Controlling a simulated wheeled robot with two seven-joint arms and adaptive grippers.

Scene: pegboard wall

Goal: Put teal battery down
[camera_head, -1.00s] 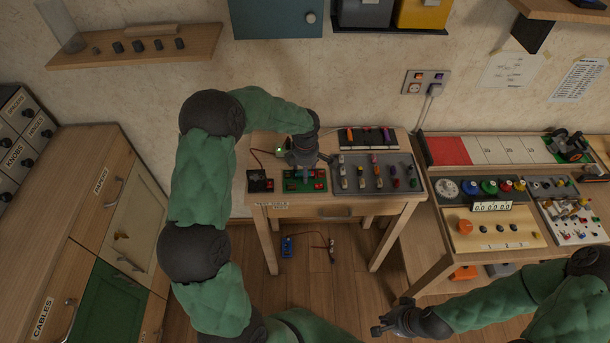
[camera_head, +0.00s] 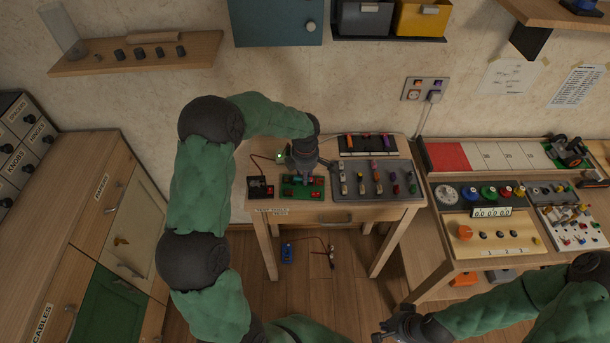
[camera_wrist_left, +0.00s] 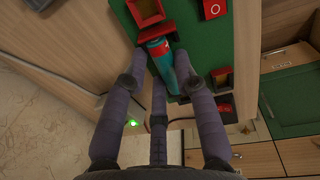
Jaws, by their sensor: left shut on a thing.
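The teal battery (camera_wrist_left: 160,58) is between the fingers of my left gripper (camera_wrist_left: 163,80) in the left wrist view, low over a green board (camera_wrist_left: 200,35) with red and dark fittings. A red part lies close beside the battery; I cannot tell whether they touch. In the head view my left gripper (camera_head: 304,172) points down at the green board (camera_head: 317,191) on the small table and mostly hides the battery. My right gripper (camera_head: 383,333) is at the bottom, away from the table; its jaw opening is too small to read.
A black module (camera_head: 260,187) stands left of the green board. A grey tray (camera_head: 347,193) of several batteries stands to its right, with a dark rack (camera_head: 367,151) behind. A workbench (camera_head: 455,258) with panels is further right. The floor in front is mostly clear.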

